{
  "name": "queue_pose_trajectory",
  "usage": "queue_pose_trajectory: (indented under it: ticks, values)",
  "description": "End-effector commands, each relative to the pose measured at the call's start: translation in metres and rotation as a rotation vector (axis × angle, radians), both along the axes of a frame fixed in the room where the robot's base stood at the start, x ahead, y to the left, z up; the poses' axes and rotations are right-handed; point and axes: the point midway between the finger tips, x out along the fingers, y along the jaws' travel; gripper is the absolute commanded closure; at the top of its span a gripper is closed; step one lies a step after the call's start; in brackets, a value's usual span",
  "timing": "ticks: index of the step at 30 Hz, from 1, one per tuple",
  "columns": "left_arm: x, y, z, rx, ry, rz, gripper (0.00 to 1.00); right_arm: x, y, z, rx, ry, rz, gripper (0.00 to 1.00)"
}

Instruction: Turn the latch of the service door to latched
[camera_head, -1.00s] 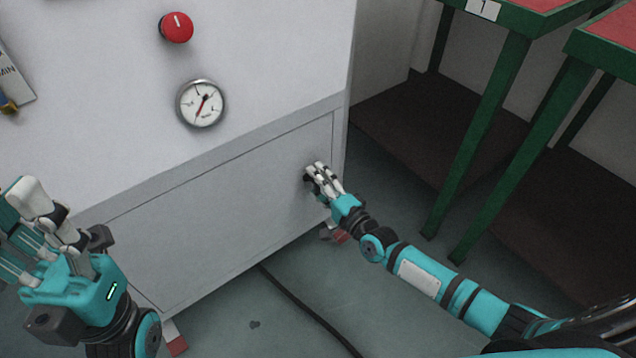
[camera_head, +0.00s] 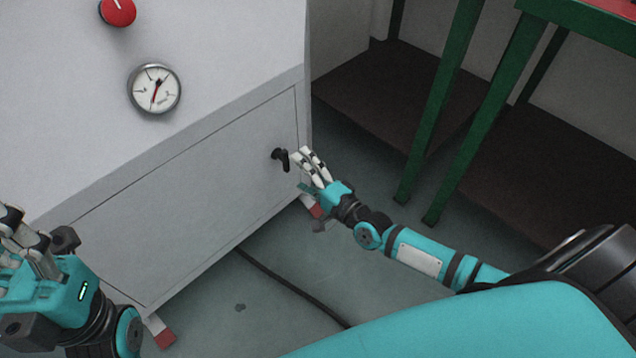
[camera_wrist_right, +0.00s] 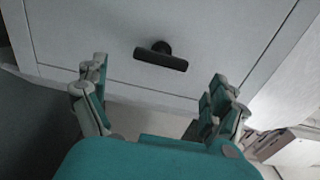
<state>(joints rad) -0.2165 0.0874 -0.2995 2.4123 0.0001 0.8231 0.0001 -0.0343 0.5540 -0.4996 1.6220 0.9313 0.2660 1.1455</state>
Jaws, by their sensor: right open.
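The service door (camera_head: 190,200) is the grey lower panel of the cabinet, flush in its frame. Its latch (camera_head: 281,158) is a small black handle near the door's right edge. In the right wrist view the latch (camera_wrist_right: 160,57) is a dark bar on a round stem, lying nearly along the picture's width. My right gripper (camera_head: 303,157) is just right of the latch in the head view. In the wrist view the right gripper (camera_wrist_right: 158,90) is open, with the latch beyond and between its fingers, apart from them. My left gripper (camera_head: 22,235) is at the left edge, partly cut off.
A red knob (camera_head: 118,11) and a round gauge (camera_head: 155,88) sit on the cabinet above the door. Green table legs (camera_head: 440,100) stand at the right. A black cable (camera_head: 290,285) lies on the floor. Red-tipped feet (camera_head: 163,335) show under the cabinet.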

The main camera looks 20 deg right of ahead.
Motion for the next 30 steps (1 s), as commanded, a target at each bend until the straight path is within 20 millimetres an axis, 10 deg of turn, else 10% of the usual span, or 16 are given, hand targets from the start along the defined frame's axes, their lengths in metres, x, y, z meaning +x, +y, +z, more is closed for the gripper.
queue_pose_trajectory:
  ticks: [10,30]
  values:
    - [0.0,0.0,0.001,-0.001,-0.002,0.0,0.6,-0.054,-0.02,-0.001,-0.001,0.002,0.0,0.04]
    - [0.0,0.0,0.001,-0.001,-0.002,0.0,0.6,-0.06,-0.02,0.002,-0.002,-0.007,0.001,0.04]
